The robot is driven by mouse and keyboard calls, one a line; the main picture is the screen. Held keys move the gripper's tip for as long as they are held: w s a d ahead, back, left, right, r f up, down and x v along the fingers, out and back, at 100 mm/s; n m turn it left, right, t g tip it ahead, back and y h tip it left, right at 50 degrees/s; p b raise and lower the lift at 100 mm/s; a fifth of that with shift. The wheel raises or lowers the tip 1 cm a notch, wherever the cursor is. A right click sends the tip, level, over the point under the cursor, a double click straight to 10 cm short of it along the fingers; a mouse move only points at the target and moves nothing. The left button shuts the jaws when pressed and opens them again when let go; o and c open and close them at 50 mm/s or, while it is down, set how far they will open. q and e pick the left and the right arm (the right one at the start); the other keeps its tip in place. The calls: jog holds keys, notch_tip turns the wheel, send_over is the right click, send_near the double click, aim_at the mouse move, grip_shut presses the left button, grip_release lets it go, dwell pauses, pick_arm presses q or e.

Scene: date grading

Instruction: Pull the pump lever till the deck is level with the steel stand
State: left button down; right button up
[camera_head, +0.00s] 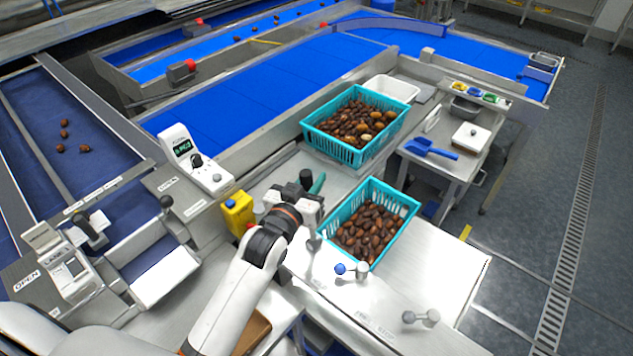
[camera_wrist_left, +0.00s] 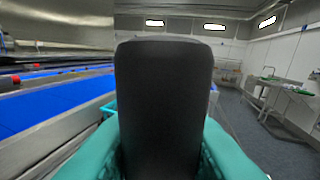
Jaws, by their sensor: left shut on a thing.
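My left gripper (camera_head: 310,186) reaches in over the bench with its teal fingers closed around a black upright grip (camera_head: 306,178), which looks like the pump lever's handle. In the left wrist view the grip (camera_wrist_left: 162,100) fills the middle between the two teal fingers. The lever's lower part is hidden by my wrist. A pale flat surface (camera_head: 445,275), perhaps the deck, lies right of my arm, beside a teal crate of dark dates (camera_head: 412,208). A steel surface (camera_head: 285,180) lies behind my gripper. I cannot tell which surface is the stand, or their heights. My right gripper is out of view.
A second teal crate of dates (camera_head: 395,132) stands behind. A yellow canister (camera_head: 238,212) is left of my gripper. A blue knob (camera_head: 340,268) and a grey knob (camera_head: 421,317) stand on the pale surface. A side table (camera_head: 460,160) holds a blue scoop (camera_head: 432,149).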

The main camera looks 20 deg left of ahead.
pick_arm(q)
jog(key=shift+s+d+f+m, duration=0.15)
jog(key=shift+s+d+m, duration=0.1)
jog(key=shift+d+m, duration=0.3)
dwell(0.4)
jog(key=shift+s+d+f+m+b, duration=0.1)
jog(key=shift+s+d+m+b, duration=0.15)
jog(key=shift+d, duration=0.25)
jog(key=shift+s+d+m+b, duration=0.1)
jog(key=shift+d+m, duration=0.1)
jog(key=shift+d, duration=0.25)
jog(key=c, duration=1.5)
grip_release()
jog(key=o, duration=0.4)
jog(key=shift+a+t, duration=0.1)
jog(key=shift+t, duration=0.2)
